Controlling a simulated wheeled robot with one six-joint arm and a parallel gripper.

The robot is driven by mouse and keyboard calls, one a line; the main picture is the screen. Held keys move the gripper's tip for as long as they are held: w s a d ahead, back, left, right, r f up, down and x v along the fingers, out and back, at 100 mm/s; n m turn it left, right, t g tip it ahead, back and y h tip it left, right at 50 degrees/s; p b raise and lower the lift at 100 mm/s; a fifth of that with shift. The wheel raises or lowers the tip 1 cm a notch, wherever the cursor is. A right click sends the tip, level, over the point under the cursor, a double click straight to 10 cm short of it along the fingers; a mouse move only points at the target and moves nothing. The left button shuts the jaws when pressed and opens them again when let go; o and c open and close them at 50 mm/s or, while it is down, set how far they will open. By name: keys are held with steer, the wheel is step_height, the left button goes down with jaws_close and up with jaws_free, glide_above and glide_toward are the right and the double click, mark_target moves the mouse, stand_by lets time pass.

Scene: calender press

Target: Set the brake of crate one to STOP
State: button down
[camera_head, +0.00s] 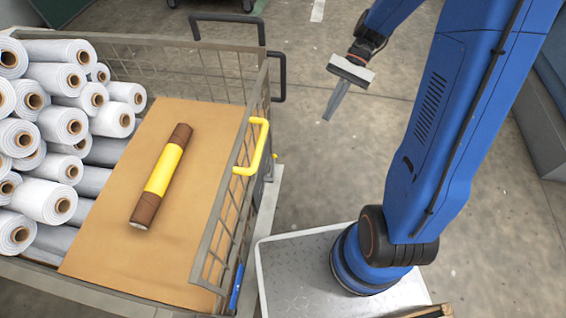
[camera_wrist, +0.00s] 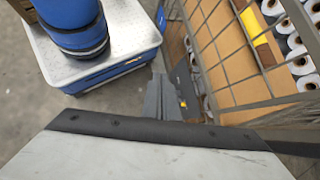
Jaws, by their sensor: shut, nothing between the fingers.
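A wire-mesh crate (camera_head: 230,250) stands at the left of the head view; its mesh side is at the right of the wrist view (camera_wrist: 240,60). I cannot read any crate number. A blue strip (camera_head: 236,289) shows low on the crate's right side; I cannot tell whether it is the brake. A small yellow mark (camera_wrist: 183,103) shows beside the fingertips in the wrist view, too small to read. No STOP marking is legible. My gripper (camera_head: 328,117) is shut and empty, pointing down, to the right of the crate's far end and apart from it.
White rolls (camera_head: 60,123) and a brown board (camera_head: 110,247) bearing a brown-and-yellow roll (camera_head: 162,172) are in the crate. A yellow handle (camera_head: 262,150) juts from its right side. Dark handles (camera_head: 281,75) stick out at the far end. Floor (camera_head: 310,185) is free right of the crate.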

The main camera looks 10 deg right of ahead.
steer(key=w+f+m+g+y, duration=0.1)
steer(key=w+f+m+y, duration=0.25)
steer(key=f, duration=0.45)
steer(key=w+f+m+g+y, duration=0.1)
steer(key=w+f+m+y, duration=0.25)
steer(key=f, duration=0.55)
step_height(320, 180, down, 22)
steer(key=m+t+y, duration=0.5)
steer(key=m+y, duration=0.3)
steer(key=m, duration=0.1)
steer(key=shift+a+r+m, duration=0.15)
steer(key=shift+m, duration=0.15)
steer(key=x, duration=1.4)
steer(key=shift+w+r, duration=0.15)
steer(key=shift+r, duration=0.05)
steer(key=shift+t, duration=0.3)
